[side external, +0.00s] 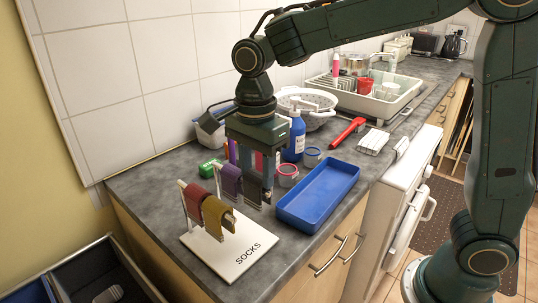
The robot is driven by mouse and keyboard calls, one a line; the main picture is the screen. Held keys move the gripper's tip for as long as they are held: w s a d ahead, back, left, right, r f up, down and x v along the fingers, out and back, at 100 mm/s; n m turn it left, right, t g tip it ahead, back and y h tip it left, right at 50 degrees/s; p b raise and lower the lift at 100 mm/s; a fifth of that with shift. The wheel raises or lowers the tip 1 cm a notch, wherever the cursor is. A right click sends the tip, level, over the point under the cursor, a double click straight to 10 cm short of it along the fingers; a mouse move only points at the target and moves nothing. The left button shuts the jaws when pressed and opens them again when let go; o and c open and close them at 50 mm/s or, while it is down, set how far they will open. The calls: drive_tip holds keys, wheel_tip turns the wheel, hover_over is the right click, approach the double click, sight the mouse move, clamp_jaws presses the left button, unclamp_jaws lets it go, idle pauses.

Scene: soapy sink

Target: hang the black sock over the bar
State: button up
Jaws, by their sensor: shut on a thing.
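A white stand with a base marked SOCKS (230,256) is on the near part of the counter and carries a raised bar.
A blue tray (318,192) lies right of the stand. Behind are a blue bottle (297,138), small cups (288,176), a green sponge (210,168), a white colander (310,108) and a dish rack (398,92). A red-handled tool (346,131) lies farther back. The counter's front edge is close to the stand.

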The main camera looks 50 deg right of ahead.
drive_tip(key=o, duration=1)
drive_tip(key=shift+o, duration=0.2)
wheel_tip(320, 180, up, 14)
idle(0.4)
drive_tip(key=shift+f, duration=0.1)
